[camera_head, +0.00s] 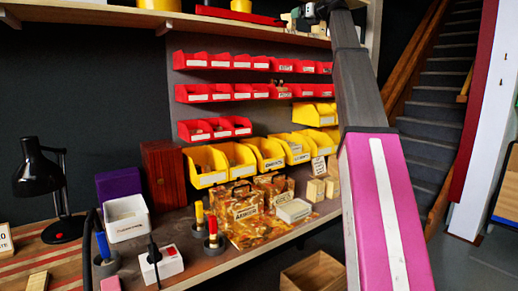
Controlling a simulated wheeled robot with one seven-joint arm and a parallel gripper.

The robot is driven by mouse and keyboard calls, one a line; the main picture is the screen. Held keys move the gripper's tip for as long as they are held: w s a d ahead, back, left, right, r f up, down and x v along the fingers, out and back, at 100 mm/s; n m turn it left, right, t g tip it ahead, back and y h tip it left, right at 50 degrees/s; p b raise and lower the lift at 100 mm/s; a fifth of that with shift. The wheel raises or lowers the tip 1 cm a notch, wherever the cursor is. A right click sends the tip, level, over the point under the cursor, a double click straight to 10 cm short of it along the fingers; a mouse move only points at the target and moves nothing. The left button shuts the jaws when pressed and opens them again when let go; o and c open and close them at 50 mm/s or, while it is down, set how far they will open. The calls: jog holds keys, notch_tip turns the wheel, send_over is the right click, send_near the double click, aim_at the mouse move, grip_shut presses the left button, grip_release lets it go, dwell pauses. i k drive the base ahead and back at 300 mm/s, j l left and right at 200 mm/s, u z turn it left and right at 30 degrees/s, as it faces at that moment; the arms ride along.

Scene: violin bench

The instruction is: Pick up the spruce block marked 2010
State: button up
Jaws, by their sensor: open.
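Two pale wood blocks stand side by side at the right end of the bench, the left one (315,190) and the right one (332,187), with a small card (319,166) behind them. Another pale block (38,281) lies at the lower left, near a partly cut-off card (5,241) that shows "20". Small pale pieces (288,19) sit on the top shelf. I cannot read 2010 on any block. My gripper (309,14) is small at the top of the picture by the shelf edge, close to these pale pieces. It is open; its fingers are hard to make out.
Red bins (210,93) and yellow bins (205,166) line the wall behind the bench (185,222). A wooden crate (313,274) stands below.

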aim_at(332, 187)
jog(key=k+l, duration=0.8)
